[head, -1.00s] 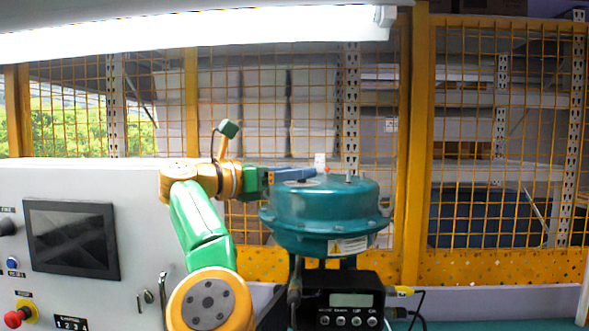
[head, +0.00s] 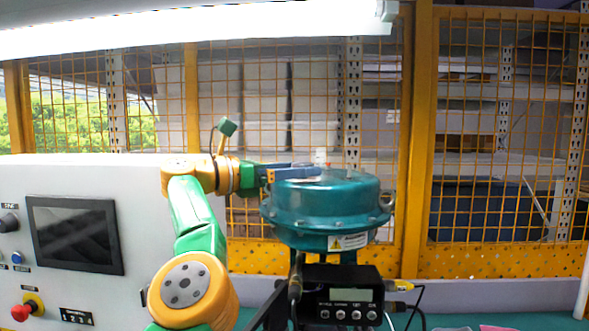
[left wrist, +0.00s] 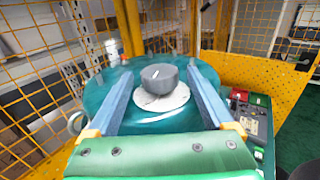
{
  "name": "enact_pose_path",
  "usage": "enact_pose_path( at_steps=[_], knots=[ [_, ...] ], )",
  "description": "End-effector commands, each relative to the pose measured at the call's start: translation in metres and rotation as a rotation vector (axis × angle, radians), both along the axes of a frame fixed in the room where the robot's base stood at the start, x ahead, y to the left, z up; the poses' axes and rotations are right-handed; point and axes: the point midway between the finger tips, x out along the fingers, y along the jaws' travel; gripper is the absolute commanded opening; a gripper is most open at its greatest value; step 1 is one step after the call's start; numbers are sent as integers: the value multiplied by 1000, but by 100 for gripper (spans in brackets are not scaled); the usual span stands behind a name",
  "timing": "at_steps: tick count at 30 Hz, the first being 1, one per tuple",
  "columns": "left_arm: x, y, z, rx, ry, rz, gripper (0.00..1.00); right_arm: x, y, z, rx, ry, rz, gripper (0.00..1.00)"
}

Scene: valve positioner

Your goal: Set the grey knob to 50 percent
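The grey knob (left wrist: 160,78) has a white mark on its top and sits on a pale round plate (left wrist: 162,104) on top of the teal actuator housing (head: 325,205). In the left wrist view my left gripper (left wrist: 160,70) is open, with one blue finger on each side of the knob. Gaps show between the fingers and the knob. In the head view the left gripper (head: 292,172) lies level over the housing top; I cannot make out the knob there. Scale figures are not readable. My right gripper is not in view.
A black positioner box (head: 343,293) with a small display and buttons hangs under the housing. A grey control panel (head: 135,225) with a dark screen and red button stands at the left. A yellow mesh fence (head: 505,130) runs behind.

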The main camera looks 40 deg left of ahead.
Motion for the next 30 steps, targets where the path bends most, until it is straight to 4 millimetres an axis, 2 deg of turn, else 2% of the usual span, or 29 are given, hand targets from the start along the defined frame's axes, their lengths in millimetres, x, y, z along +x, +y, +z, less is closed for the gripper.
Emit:
enact_pose_path(
  at_steps=[7, 12, 18, 30],
  knots=[
    [-3, 2, -1, 0, -3, 2, 86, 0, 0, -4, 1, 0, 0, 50],
    [-34, 16, -5, -2, -7, 3, 86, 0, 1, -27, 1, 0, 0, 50],
    [-62, 28, -2, 0, -3, 1, 86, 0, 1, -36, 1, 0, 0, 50],
    [-64, 29, 0, 0, 0, 0, 86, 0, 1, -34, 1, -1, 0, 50]
  ],
)
